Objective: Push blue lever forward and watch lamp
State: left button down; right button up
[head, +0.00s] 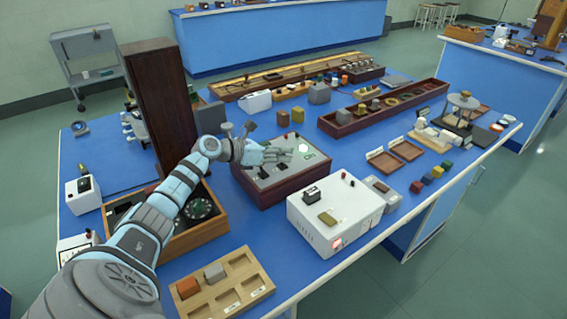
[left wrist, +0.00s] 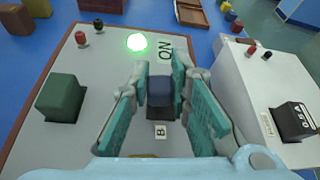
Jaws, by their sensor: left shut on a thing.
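The grey-topped panel (head: 265,198) with dark wooden sides stands mid-bench; its top fills much of the left wrist view (left wrist: 100,70). My left gripper (head: 287,155) reaches over it from the left. In the left wrist view its teal fingers (left wrist: 165,88) are shut around the blue lever (left wrist: 160,86), between a "B" label and an "ON" label. The lamp (left wrist: 137,42) glows bright green at the panel's far end and also looks lit in the head view (head: 303,148). A green lever (left wrist: 61,98) stands to the left, apart from the fingers. My right gripper is out of view.
A white box (head: 335,212) with a lit red spot stands close to the panel's right. A wooden tray with compartments (head: 225,285) lies in front, and a dark wooden cabinet (head: 160,105) stands at left. Bare blue bench shows between the panel and the tray.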

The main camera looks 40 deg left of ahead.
pick_arm(q)
jog(key=shift+w+a+f+n+h+b, duration=0.2)
jog(key=shift+a+n+h+b, duration=0.65)
jog(key=shift+b, duration=0.8)
jog(key=shift+d, duration=0.2)
jog(key=c, duration=1.5)
grip_release()
jog(key=shift+s, duration=0.1)
jog(key=shift+s+a, duration=0.2)
jog(key=shift+s, duration=0.05)
jog(key=v, duration=1.1)
jog(key=shift+s+r, duration=0.15)
jog(key=shift+r, duration=0.1)
